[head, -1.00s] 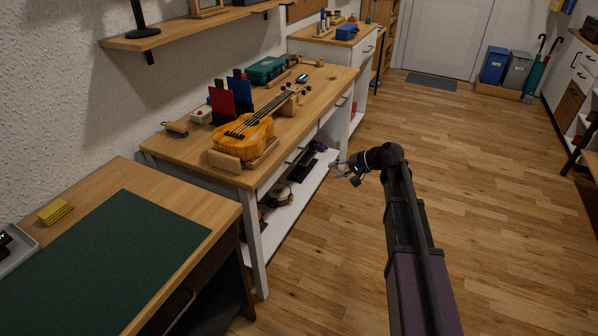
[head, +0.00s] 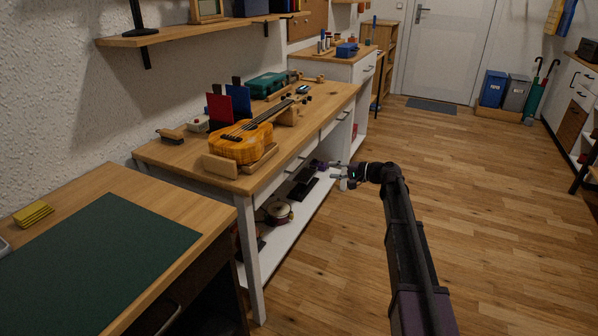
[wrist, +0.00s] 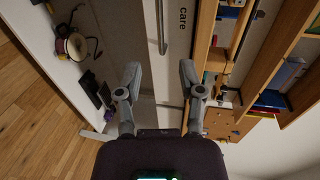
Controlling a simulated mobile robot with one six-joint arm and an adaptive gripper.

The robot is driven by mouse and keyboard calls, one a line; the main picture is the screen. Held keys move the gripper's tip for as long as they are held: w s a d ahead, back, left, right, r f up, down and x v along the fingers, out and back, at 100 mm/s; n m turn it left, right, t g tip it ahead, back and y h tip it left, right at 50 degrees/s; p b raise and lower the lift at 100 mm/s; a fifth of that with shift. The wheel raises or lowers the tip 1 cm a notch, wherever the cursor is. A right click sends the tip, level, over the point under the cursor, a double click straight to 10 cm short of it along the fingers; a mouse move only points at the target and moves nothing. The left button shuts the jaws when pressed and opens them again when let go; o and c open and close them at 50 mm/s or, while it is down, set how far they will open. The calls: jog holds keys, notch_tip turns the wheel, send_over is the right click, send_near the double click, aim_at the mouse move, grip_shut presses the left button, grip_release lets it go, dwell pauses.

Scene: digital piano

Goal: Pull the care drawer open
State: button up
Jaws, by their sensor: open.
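The care drawer front (wrist: 181,50) is a pale panel under the bench top, with the word "care" in dark letters. Its grey bar handle (wrist: 162,28) runs up and down in the turned wrist view, beside the label. The drawer looks closed. My gripper (wrist: 160,75) is open and empty, with its two fingers spread on either side of the handle's line and the handle apart from them. In the head view my gripper (head: 340,175) is in front of the bench's drawer side. The label is too small to read there.
The wooden bench (head: 190,152) carries a ukulele (head: 243,140) on a cradle. Its lower shelf (head: 285,236) holds a round drum-like object (head: 278,211) and dark items. A desk with a green mat (head: 100,262) stands nearer. The floor to the right is clear.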

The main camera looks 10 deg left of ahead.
aim_at(299, 167)
jog(key=b+x, duration=0.2)
jog(key=x, duration=1.1)
jog(key=shift+w+a+f+b, duration=0.1)
jog(key=shift+a+b, duration=0.3)
grip_shut()
